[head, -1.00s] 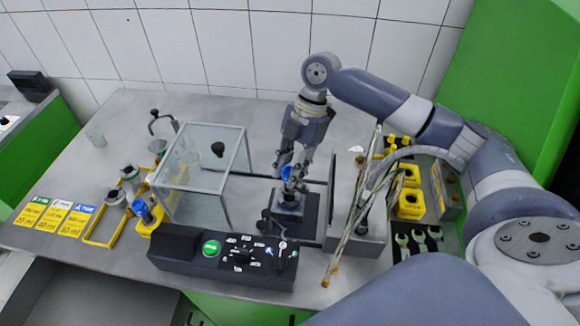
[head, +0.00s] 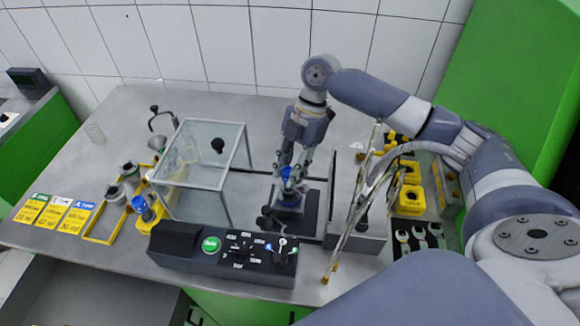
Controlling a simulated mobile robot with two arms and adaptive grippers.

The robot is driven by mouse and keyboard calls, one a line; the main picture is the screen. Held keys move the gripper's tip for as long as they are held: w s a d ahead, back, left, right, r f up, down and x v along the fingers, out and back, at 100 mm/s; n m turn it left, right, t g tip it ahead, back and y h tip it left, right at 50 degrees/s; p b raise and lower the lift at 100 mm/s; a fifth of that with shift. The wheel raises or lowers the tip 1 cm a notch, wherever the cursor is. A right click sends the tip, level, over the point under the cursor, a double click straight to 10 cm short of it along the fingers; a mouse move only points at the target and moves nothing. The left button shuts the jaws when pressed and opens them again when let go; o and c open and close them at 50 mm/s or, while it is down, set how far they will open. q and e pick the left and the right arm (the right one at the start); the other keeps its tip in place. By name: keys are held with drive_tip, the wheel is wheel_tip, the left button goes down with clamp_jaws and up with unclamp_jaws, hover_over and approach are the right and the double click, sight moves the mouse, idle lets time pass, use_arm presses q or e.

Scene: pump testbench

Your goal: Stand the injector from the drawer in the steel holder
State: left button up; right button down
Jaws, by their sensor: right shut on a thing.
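My right gripper (head: 291,182) points down from above and is shut on a small blue-topped part (head: 288,172), which looks like the injector. The gripper's fingers hide most of it. Directly below is a dark square-based mount (head: 292,205) on the bench, probably the steel holder. I cannot tell whether the part is seated in it or held just above it. An open drawer (head: 90,290) shows at the lower left, and its visible inside looks bare. My left gripper is not in view.
A glass guard box (head: 205,170) stands left of the mount, with a control panel (head: 230,248) in front. Yellow-framed trays with grey and blue-topped parts (head: 145,208) and coloured labels (head: 75,215) lie further left. Metal pipes (head: 350,220) and yellow blocks (head: 410,200) crowd the right.

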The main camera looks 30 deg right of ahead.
drive_tip(key=shift+f, duration=0.7)
idle(0.6)
drive_tip(key=c, duration=1.2)
unclamp_jaws()
wheel_tip(320, 180, up, 7)
drive_tip(key=p, duration=0.7)
